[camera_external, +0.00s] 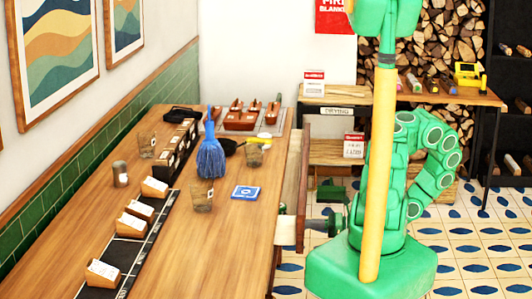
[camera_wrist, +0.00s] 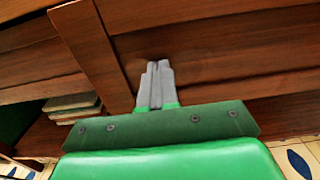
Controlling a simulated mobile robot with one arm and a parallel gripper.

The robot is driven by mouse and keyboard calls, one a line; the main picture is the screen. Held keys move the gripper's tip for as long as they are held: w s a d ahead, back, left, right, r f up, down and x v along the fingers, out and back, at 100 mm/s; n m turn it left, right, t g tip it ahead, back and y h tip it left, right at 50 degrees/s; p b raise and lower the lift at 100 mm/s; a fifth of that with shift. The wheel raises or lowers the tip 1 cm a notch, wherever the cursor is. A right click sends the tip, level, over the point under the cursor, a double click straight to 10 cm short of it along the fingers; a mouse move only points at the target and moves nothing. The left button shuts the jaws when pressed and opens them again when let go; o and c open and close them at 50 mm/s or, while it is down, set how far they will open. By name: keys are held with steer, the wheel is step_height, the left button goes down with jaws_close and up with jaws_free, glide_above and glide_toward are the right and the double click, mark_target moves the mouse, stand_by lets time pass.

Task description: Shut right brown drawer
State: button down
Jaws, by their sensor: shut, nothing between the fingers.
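The brown drawer (camera_external: 303,185) shows at the right side of the long wooden table, its front seen nearly edge-on. It appears to stand out from the table edge, with a narrow strip of its inside visible. In the wrist view, brown wood fronts (camera_wrist: 220,50) fill the top, with an upright wood strip to the left. My gripper (camera_wrist: 157,66) is shut and empty, its grey fingers pointing at the wood. The fingertips are at or very near this surface; I cannot tell whether they touch. In the external view my arm reaches left, low beside the drawer.
The table top (camera_external: 235,265) holds a blue brush (camera_external: 211,160), glasses, a blue card (camera_external: 247,193) and small card holders. A pale cloth (camera_external: 286,229) hangs at the table's right edge. A shelf with stacked items (camera_wrist: 75,102) shows at left in the wrist view. Tiled floor lies right of my base.

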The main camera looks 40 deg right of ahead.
steer(key=x, duration=0.9)
steer(key=shift+w+a, duration=0.2)
steer(key=shift+a, duration=0.05)
steer(key=shift+w+a, duration=0.25)
steer(key=shift+w+a+r, duration=0.1)
steer(key=shift+r, duration=0.1)
steer(key=shift+v, duration=1.9)
steer(key=v, duration=1.1)
steer(key=shift+f, duration=0.15)
steer(key=shift+w, duration=0.1)
